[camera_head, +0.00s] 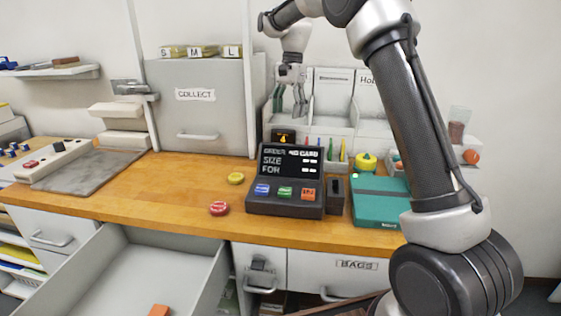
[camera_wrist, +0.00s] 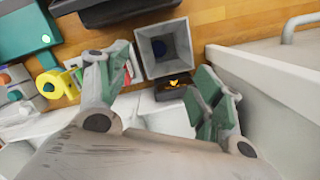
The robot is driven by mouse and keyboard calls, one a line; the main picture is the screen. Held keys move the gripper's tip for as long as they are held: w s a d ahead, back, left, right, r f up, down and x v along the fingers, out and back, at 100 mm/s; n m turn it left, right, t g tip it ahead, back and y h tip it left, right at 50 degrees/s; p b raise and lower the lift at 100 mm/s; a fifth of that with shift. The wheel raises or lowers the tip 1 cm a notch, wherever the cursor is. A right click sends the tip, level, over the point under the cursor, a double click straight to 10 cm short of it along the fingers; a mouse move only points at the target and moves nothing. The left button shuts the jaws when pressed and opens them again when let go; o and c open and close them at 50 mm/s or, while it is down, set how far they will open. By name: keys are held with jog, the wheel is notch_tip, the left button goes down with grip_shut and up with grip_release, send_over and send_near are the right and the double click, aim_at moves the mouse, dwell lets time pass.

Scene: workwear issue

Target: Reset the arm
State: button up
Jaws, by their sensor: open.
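My arm rises at the right of the head view and bends over at the top. My gripper (camera_head: 289,103) hangs down in front of the white compartments at the back of the counter, above the small black box with an orange mark (camera_head: 283,137). In the wrist view my gripper (camera_wrist: 165,88) has its two green-padded fingers spread apart with nothing between them. Beyond the fingers, that view shows a grey square open holder (camera_wrist: 183,72) and the black box (camera_wrist: 172,90).
The wooden counter (camera_head: 150,184) holds a black order terminal (camera_head: 286,200), a teal case (camera_head: 377,215), a red disc (camera_head: 219,208) and a yellow disc (camera_head: 236,178). The COLLECT cabinet (camera_head: 197,125) stands left of my gripper. An open drawer (camera_head: 120,275) juts out below the counter.

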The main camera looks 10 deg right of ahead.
jog(key=shift+w+d+r, duration=0.1)
jog(key=shift+d+r, duration=0.05)
jog(key=shift+r, duration=0.75)
jog(key=shift+w+d+r, duration=0.1)
jog(key=shift+r, duration=0.8)
notch_tip(320, 180, down, 5)
jog(key=s+d+n, duration=0.1)
jog(key=s+n, duration=0.1)
jog(key=n, duration=0.3)
jog(key=s+d+r+n+t, duration=0.1)
jog(key=s+d, duration=0.3)
jog(key=s, duration=0.9)
jog(key=s+d+r+n+t+h, duration=0.1)
jog(key=s+d, duration=0.3)
jog(key=s, duration=0.9)
jog(key=s+d+r+n+t, duration=0.1)
jog(key=s+d+n+t, duration=0.2)
jog(key=s, duration=1)
jog(key=shift+s+d+r, duration=0.15)
jog(key=shift+d, duration=0.5)
